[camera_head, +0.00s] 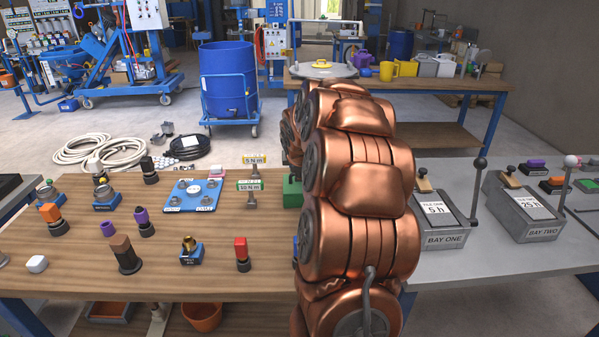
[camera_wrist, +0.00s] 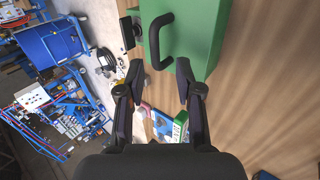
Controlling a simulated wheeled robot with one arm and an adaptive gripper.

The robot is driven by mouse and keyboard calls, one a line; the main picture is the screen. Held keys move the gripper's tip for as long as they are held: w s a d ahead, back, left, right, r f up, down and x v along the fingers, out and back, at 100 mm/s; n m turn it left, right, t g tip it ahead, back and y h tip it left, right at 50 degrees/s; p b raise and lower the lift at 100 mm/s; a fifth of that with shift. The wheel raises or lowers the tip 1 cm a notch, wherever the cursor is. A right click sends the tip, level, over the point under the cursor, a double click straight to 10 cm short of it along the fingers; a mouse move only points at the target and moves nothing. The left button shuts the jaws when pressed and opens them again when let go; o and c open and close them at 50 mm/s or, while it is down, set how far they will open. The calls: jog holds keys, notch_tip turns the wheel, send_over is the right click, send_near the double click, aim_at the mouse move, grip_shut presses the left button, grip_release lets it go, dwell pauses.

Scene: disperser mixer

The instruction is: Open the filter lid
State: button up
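A green box-shaped housing (camera_wrist: 195,40) with a black bar handle (camera_wrist: 154,42) fills the upper middle of the wrist view. I take it for the filter and its lid; no lid seam is clear. In the head view only a small green part (camera_head: 292,192) shows beside my copper arm, which hides the rest. My gripper (camera_wrist: 159,66) is open, with one finger on each side of the handle's lower end in the picture. Nothing is held. I cannot tell whether the fingers touch the handle. In the head view my arm hides the gripper.
The wooden workbench (camera_head: 100,270) carries a blue plate (camera_head: 193,196) and several coloured knobs left of my arm. Two label stands (camera_head: 250,186) are close to the green part. On the right, a grey table (camera_head: 470,262) holds the bay one box (camera_head: 440,222) and bay two box (camera_head: 527,213).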

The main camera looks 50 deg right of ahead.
dwell(0.3)
jog(key=shift+v, duration=0.8)
jog(key=v, duration=1)
jog(key=shift+s+a, duration=0.15)
jog(key=shift+r, duration=0.1)
